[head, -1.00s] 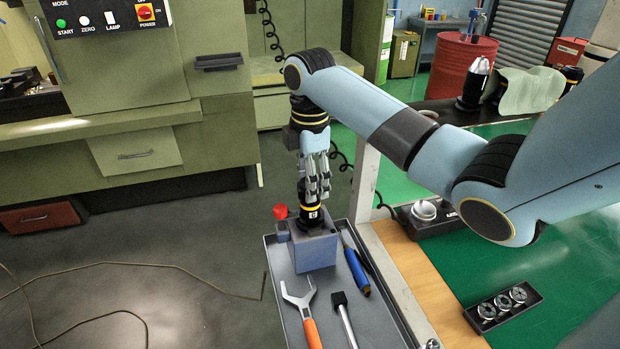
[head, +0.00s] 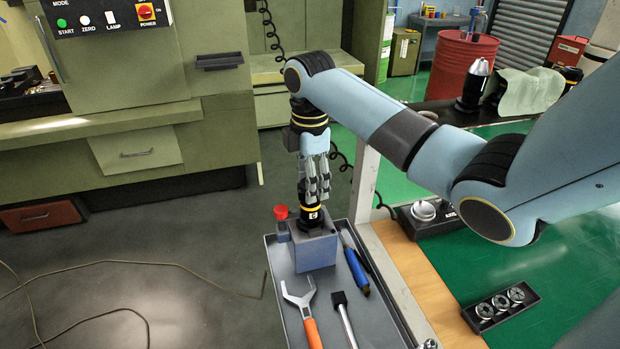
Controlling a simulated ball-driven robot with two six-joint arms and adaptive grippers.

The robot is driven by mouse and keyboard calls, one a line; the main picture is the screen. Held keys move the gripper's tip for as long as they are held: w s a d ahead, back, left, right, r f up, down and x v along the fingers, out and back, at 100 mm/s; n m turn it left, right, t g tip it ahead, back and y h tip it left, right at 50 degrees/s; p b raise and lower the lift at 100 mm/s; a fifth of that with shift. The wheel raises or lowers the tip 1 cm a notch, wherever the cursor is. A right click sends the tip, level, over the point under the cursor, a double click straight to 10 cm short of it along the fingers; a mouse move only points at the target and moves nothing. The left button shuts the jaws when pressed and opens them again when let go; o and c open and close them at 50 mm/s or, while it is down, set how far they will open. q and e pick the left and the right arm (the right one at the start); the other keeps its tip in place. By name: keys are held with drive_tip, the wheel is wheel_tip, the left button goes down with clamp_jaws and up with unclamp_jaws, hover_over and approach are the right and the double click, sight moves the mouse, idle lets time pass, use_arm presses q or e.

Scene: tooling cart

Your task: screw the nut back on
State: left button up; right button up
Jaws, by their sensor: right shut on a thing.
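My right gripper (head: 316,196) comes straight down over the blue-grey holding block (head: 316,253). Its silver fingers are shut around the nut at the top of the black tool holder. The fingers hide most of the nut, so I cannot tell how it sits on the thread. The tool holder (head: 311,216), black with a yellow band, stands upright in the block. An open-ended spanner with an orange handle (head: 313,333) lies in front of the block. My left gripper is not in view.
The block stands in a grey tray (head: 374,327) with a blue-handled tool (head: 356,270) and a black-headed tool (head: 342,310). A red cap (head: 281,212) is by the block. A black rack with several round parts (head: 501,308) lies at right. Another holder (head: 474,86) stands behind.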

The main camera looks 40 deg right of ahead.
drive_tip(key=shift+f, duration=0.8)
idle(1.3)
drive_tip(key=m, duration=0.5)
drive_tip(key=shift+m, duration=0.6)
drive_tip(key=m, duration=0.4)
drive_tip(key=shift+w+m, duration=0.1)
drive_tip(key=shift+m, duration=0.9)
